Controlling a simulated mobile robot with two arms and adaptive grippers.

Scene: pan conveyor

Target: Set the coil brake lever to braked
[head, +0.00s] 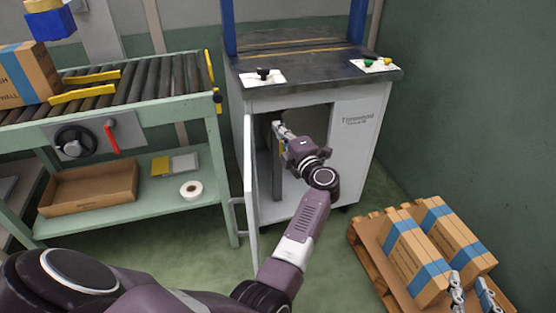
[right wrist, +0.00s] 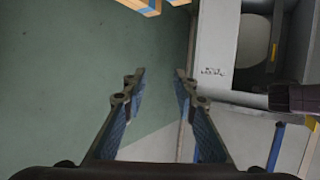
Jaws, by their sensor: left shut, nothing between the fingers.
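The strapping machine cabinet (head: 352,150) stands in the middle with its door (head: 251,190) swung open. My left gripper (head: 278,127) is shut and empty, reaching into the cabinet's opening. A dark rounded part shows inside, behind the gripper; the brake lever itself I cannot make out, as my arm and gripper cover much of the inside. The opening also shows at the upper right of the right wrist view, with a rounded grey part (right wrist: 253,40) and a small yellow piece. My right gripper (right wrist: 160,80) is open and empty; its fingertips also show at the lower right of the head view (head: 471,287).
A green roller conveyor (head: 120,105) with a red lever (head: 111,136) and a black handwheel (head: 75,141) stands to the left. A pallet (head: 366,244) with boxes (head: 418,258) lies at lower right, near my right gripper. The open door stands beside my left arm.

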